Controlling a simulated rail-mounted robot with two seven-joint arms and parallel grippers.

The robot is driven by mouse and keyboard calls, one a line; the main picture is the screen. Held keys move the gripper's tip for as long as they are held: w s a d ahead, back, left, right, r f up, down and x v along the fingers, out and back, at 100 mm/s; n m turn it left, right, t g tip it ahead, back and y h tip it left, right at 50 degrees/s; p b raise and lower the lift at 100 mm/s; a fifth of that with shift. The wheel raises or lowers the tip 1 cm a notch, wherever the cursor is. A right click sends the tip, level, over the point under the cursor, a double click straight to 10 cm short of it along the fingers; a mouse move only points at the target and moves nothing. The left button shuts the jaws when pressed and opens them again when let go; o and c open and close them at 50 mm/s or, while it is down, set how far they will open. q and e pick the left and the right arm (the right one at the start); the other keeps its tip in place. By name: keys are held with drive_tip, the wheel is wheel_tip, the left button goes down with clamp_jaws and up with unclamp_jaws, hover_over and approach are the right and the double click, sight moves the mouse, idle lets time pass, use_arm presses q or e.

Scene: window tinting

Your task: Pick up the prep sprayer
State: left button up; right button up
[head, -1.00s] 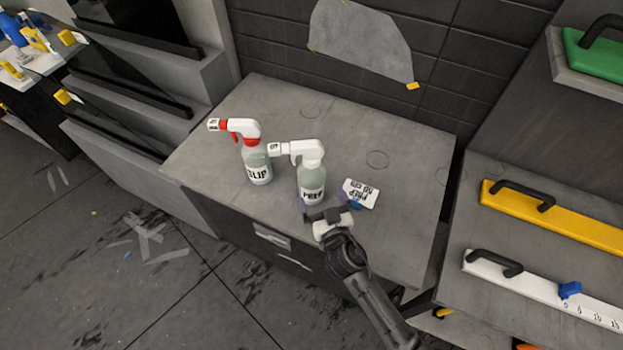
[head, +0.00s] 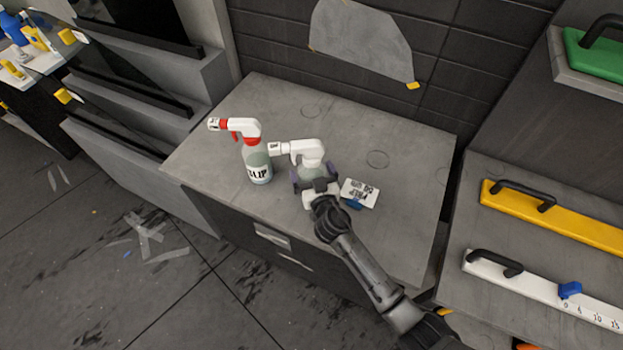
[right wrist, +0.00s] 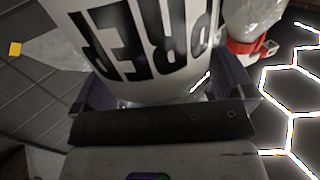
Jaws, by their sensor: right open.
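The prep sprayer (head: 304,152) has a white trigger head and a clear bottle, and stands upright on the grey cabinet top (head: 225,120). My right gripper (head: 315,178) is open, with its fingers on either side of the bottle; it hides the lower bottle in the head view. In the right wrist view the PREP label (right wrist: 145,45) fills the space between the fingers (right wrist: 165,90). I cannot tell whether the fingers touch it. My left gripper is not in view.
The slip sprayer (head: 257,163), with a red and white head, stands close on the left. A side shelf at right holds a yellow tool (head: 560,217) and a white ruler (head: 545,288).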

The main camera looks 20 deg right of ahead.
drive_tip(key=shift+c, duration=1.2)
drive_tip(key=c, duration=0.8)
drive_tip(key=shift+r, duration=0.1)
